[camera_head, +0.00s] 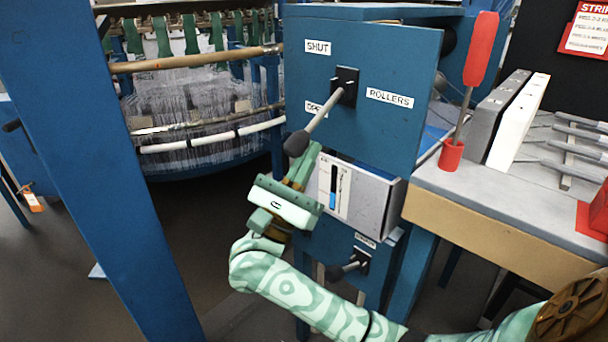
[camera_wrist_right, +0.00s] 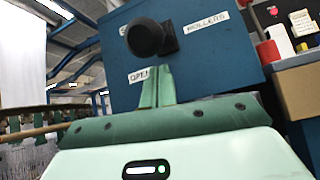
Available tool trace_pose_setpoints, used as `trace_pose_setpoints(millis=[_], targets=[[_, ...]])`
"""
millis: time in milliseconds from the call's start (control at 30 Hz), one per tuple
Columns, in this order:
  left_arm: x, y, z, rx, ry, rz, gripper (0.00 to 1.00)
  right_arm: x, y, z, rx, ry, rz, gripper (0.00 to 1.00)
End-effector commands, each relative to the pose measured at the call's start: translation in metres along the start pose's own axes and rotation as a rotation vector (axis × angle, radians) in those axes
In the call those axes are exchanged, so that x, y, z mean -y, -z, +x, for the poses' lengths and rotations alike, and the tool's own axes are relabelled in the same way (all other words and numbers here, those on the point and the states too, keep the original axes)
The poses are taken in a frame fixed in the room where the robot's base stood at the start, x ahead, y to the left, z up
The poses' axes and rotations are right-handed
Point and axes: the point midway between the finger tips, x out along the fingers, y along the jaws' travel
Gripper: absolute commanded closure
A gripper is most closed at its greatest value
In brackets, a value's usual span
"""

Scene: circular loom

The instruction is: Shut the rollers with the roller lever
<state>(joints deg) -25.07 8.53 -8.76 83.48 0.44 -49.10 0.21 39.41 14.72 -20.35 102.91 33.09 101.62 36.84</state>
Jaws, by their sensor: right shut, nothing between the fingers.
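The roller lever (camera_head: 315,127) is a grey rod with a dark knob, mounted on a black plate on the blue box (camera_head: 395,60). It slants down and left from its pivot, its knob close to the OPEN label. The SHUT label (camera_head: 318,47) is above and the ROLLERS label (camera_head: 390,98) is to the right. My right gripper (camera_head: 312,148) is shut and empty, its fingertips just below the knob; I cannot tell whether they touch. In the right wrist view the knob (camera_wrist_right: 146,38) shows above the fingers (camera_wrist_right: 158,72). My left gripper is not seen.
A grey panel box (camera_head: 370,195) and a lower lever (camera_head: 345,268) are under the lever box. A blue post (camera_head: 95,170) stands at left, the loom (camera_head: 200,110) behind. A workbench (camera_head: 480,200) with a red-handled tool (camera_head: 482,50) is at right.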

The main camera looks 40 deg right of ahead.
Motion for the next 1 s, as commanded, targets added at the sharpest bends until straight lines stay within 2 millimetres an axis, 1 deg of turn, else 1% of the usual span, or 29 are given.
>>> trace_pose_setpoints(millis=[33, 200, 533, 833, 1000], targets=[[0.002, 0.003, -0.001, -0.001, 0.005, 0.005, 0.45, -0.001, -0.003, -0.003, -0.001, -0.001, 0.002, 1.00], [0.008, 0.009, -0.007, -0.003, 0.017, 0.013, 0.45, 0.000, -0.014, -0.006, 0.001, 0.000, 0.000, 1.00], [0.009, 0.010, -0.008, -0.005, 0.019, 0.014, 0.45, 0.000, -0.016, -0.006, 0.002, 0.000, 0.000, 1.00], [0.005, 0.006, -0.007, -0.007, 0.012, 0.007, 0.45, -0.001, -0.021, -0.005, 0.001, 0.001, 0.000, 1.00], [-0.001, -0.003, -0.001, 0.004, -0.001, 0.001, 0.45, -0.001, -0.023, -0.005, 0.001, 0.001, 0.000, 1.00]])
